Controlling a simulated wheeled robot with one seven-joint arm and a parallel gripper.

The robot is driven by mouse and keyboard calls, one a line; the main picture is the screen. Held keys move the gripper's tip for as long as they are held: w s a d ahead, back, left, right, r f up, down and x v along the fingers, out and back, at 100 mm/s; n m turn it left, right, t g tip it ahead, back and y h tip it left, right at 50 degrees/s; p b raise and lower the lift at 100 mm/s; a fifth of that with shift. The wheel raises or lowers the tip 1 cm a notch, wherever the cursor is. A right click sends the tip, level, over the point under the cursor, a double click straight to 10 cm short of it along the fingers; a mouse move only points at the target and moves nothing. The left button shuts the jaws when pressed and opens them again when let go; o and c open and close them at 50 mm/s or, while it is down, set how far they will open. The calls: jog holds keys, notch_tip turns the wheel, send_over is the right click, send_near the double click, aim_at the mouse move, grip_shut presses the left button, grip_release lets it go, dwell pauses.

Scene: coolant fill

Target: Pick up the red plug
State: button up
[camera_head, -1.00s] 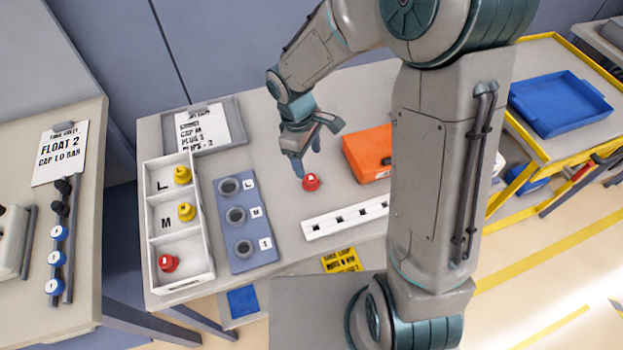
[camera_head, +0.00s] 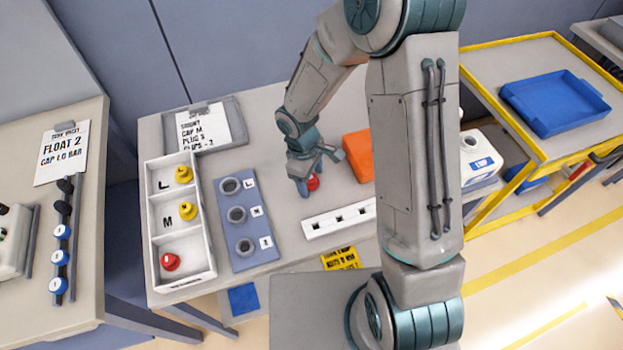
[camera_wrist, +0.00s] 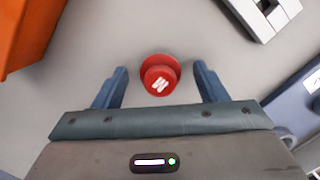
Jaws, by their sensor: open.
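A red plug (camera_head: 314,182) stands alone on the grey table, left of the orange box. It also shows in the wrist view (camera_wrist: 160,80), with a white mark on its round top. My gripper (camera_head: 305,188) is low over the table at this plug. In the wrist view my gripper (camera_wrist: 160,82) is open, with one blue finger on each side of the plug and a gap on both sides. A second red plug (camera_head: 170,261) lies in the lowest compartment of the white tray (camera_head: 210,215), at the left.
Yellow plugs (camera_head: 183,174) sit in the tray's other compartments. A blue-grey plate with round holes (camera_head: 262,220) stands beside it. A white slotted bar (camera_head: 338,219) lies in front of the gripper and an orange box (camera_head: 358,155) to its right. Table between plate and plug is clear.

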aim_at(313, 178)
jog(key=c, duration=1.1)
jog(key=shift+r, duration=0.1)
jog(key=shift+r, duration=0.8)
notch_tip(313, 178, up, 2)
jog(key=shift+r+b, duration=0.2)
jog(key=shift+b, duration=0.1)
jog(key=s+d+r, duration=0.6)
jog(key=s, duration=0.4)
jog(key=shift+r, duration=0.35)
